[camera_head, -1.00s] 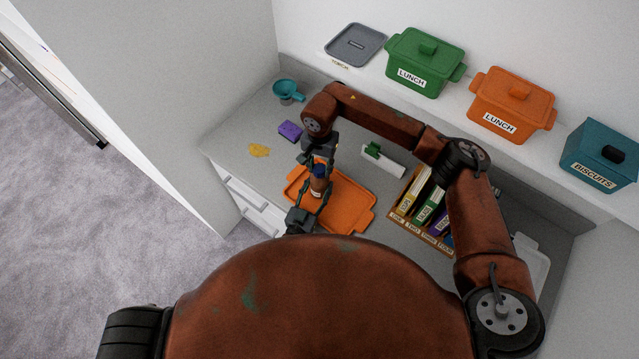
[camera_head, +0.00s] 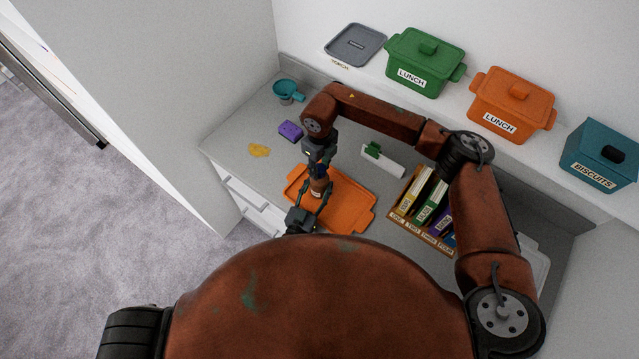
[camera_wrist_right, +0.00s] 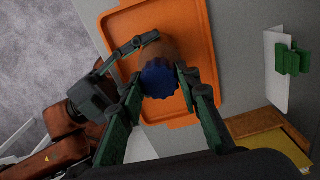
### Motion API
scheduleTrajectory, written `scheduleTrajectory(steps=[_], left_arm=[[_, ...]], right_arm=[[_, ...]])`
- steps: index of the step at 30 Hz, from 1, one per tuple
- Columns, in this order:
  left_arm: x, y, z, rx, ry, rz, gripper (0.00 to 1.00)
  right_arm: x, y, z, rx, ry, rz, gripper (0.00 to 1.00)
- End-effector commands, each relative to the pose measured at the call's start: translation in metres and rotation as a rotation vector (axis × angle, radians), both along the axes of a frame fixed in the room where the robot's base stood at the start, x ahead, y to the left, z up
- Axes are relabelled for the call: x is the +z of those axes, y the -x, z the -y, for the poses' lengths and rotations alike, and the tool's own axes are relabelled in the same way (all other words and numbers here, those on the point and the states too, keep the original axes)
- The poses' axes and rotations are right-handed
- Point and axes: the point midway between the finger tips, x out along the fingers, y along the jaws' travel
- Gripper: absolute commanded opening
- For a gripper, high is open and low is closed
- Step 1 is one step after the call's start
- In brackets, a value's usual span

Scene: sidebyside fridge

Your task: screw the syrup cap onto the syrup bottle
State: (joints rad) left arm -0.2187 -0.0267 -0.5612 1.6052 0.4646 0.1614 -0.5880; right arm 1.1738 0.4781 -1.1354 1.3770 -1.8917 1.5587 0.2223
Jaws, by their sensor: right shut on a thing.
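The syrup bottle (camera_head: 318,187), brown with a pale label, stands over the orange tray (camera_head: 350,207). The blue syrup cap (camera_head: 320,171) is at its top; how far it is threaded cannot be seen. My right gripper (camera_head: 320,165) comes from above, shut on the cap. In the right wrist view the ridged cap (camera_wrist_right: 159,78) lies between its fingertips, with the brown bottle (camera_wrist_right: 170,50) partly hidden behind it. My left gripper (camera_head: 313,199) reaches in from the near side, its fingers around the bottle. In the right wrist view, one left finger lies along the bottle's far side.
A purple sponge (camera_head: 290,131), a yellow spill (camera_head: 259,150) and a teal cup (camera_head: 287,91) are on the counter at left. A white-and-green tool (camera_head: 383,160) and a wooden book rack (camera_head: 421,236) stand right of the tray. Lidded boxes line the back shelf.

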Motion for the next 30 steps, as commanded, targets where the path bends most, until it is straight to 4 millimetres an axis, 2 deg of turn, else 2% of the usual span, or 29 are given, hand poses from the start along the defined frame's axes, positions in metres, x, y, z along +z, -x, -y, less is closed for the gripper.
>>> scheduleTrajectory(steps=[9,15,17,21,22,30], left_arm=[[-0.0002,0.0012,0.0022,-0.004,-0.002,0.0,0.0],[-0.0002,0.0013,0.0023,-0.004,-0.002,0.0,0.0],[-0.0002,0.0014,0.0024,-0.004,-0.002,0.0,0.0],[-0.0003,0.0014,0.0023,-0.004,-0.002,0.0,0.0],[-0.0003,0.0014,0.0023,-0.004,-0.002,0.0,0.0],[-0.0004,0.0009,0.0013,-0.002,-0.001,-0.001,0.0]], right_arm=[[0.0006,-0.0027,-0.0004,-0.639,-0.004,0.006,0.01],[0.0004,-0.0032,-0.0003,-1.002,-0.004,0.006,0.01],[0.0004,-0.0033,-0.0001,-1.061,-0.004,0.006,0.01],[0.0005,-0.0037,-0.0001,-1.053,-0.005,0.007,0.01],[0.0005,-0.0036,0.0,-1.052,-0.005,0.007,0.32],[-0.0001,-0.002,0.0,-1.049,-0.002,0.004,0.51]])
